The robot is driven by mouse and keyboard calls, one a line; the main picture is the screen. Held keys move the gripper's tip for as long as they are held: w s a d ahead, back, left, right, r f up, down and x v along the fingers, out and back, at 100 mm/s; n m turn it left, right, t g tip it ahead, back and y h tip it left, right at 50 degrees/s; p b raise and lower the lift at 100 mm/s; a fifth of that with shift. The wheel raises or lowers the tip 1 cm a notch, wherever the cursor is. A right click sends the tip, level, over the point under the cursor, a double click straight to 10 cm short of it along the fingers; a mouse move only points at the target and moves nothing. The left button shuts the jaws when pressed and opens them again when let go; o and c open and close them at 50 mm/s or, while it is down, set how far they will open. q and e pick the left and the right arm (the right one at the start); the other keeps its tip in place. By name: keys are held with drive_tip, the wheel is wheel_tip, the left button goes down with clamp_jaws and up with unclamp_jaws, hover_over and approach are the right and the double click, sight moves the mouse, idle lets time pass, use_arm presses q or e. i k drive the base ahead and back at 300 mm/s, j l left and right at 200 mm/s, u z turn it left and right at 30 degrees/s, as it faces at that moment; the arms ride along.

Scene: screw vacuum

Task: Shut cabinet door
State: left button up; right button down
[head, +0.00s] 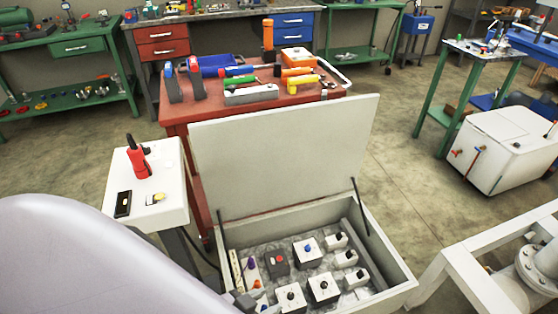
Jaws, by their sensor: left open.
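The cabinet is a low pale grey box (397,262) in the lower middle of the head view. Its door (285,150) is a flat pale panel hinged at the back edge. The door stands raised and open, with thin dark struts at its sides. Inside the cabinet are several switch boxes with knobs and a red button. My left arm covers the lower left of the view. My left gripper (247,300) is open at the cabinet's front left corner, below the door and apart from it. My right gripper is not in view.
A red table (178,126) with tools stands behind the door. A white stand (172,185) with a red handheld device is left of the cabinet. A white frame with piping (460,262) is close on the right.

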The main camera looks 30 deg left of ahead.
sight(255, 163)
drive_tip(key=k+j+z, duration=0.1)
drive_tip(key=k+j, duration=0.15)
drive_tip(key=j, duration=0.2)
drive_tip(key=k+j+z, duration=0.15)
drive_tip(key=j, duration=0.3)
drive_tip(key=k+j+z, duration=0.1)
drive_tip(key=k+j, duration=0.3)
drive_tip(key=k+j+z, duration=0.15)
drive_tip(key=j, duration=0.2)
drive_tip(key=k+j+z, duration=0.15)
drive_tip(key=j, duration=0.25)
drive_tip(key=j+z, duration=0.1)
drive_tip(key=j, duration=0.25)
drive_tip(key=k+j+z, duration=0.15)
drive_tip(key=j+z, duration=0.1)
drive_tip(key=j, duration=0.35)
drive_tip(key=k+j+z, duration=0.15)
drive_tip(key=j, duration=0.25)
drive_tip(key=j+z, duration=0.1)
drive_tip(key=j, duration=0.35)
drive_tip(key=k+j+z, duration=0.15)
drive_tip(key=j, duration=0.25)
drive_tip(key=j+z, duration=0.15)
drive_tip(key=j, duration=0.65)
drive_tip(key=k+j+z, duration=0.2)
drive_tip(key=j, duration=0.55)
drive_tip(key=i, duration=0.05)
